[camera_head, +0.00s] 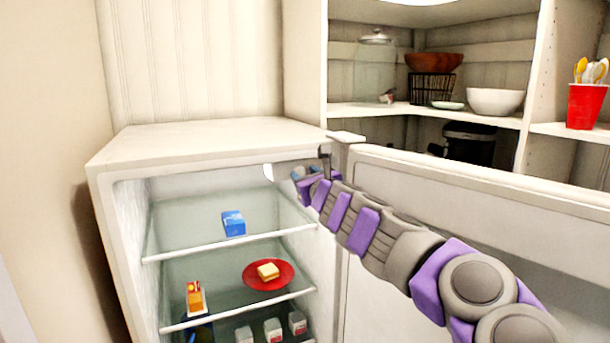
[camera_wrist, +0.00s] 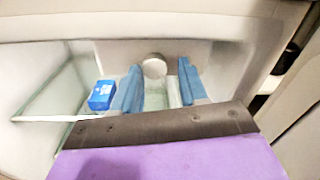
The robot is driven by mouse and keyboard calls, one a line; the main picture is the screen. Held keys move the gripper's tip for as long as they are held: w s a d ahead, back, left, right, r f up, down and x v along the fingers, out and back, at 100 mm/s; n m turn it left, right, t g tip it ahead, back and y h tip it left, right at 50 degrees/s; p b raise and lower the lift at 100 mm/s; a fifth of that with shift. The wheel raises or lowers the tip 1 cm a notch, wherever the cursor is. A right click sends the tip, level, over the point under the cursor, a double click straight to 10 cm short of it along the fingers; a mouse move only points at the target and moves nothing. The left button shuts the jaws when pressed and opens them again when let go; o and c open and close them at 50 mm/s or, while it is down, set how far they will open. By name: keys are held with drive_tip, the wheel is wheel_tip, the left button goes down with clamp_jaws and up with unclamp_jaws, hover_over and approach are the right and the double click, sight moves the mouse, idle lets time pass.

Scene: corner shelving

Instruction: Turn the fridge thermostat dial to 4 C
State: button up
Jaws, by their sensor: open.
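The fridge (camera_head: 220,136) stands with its door (camera_head: 480,178) swung open to the right. A pale round dial (camera_wrist: 154,66) sits at the upper inside of the fridge in the wrist view. A small white rounded piece at the upper right inside, likely the same dial (camera_head: 268,172), shows in the head view. My gripper (camera_wrist: 158,84) is open, its two blue fingers on either side of the dial's line with a gap between them. In the head view my gripper (camera_head: 300,175) is inside the upper right of the fridge, near that piece. I cannot read any dial marking.
A blue carton (camera_head: 233,223) stands on the top glass shelf, left of my fingers. Below are a red plate (camera_head: 284,279) with a sandwich, an orange-white carton (camera_head: 195,298) and small cups. The open door flanks my arm on the right. Corner shelves hold bowls behind.

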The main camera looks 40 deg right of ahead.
drive_tip(key=shift+w+d+r, duration=0.1)
drive_tip(key=shift+d, duration=0.05)
drive_tip(key=shift+w+a, duration=0.25)
drive_tip(key=shift+a, duration=0.3)
drive_tip(key=shift+s+d, duration=0.1)
drive_tip(key=shift+d, duration=0.1)
drive_tip(key=c, duration=0.6)
drive_tip(key=shift+c, duration=0.8)
drive_tip(key=o, duration=0.8)
drive_tip(key=shift+c, duration=0.2)
drive_tip(key=v, duration=1.7)
drive_tip(key=shift+b, duration=0.3)
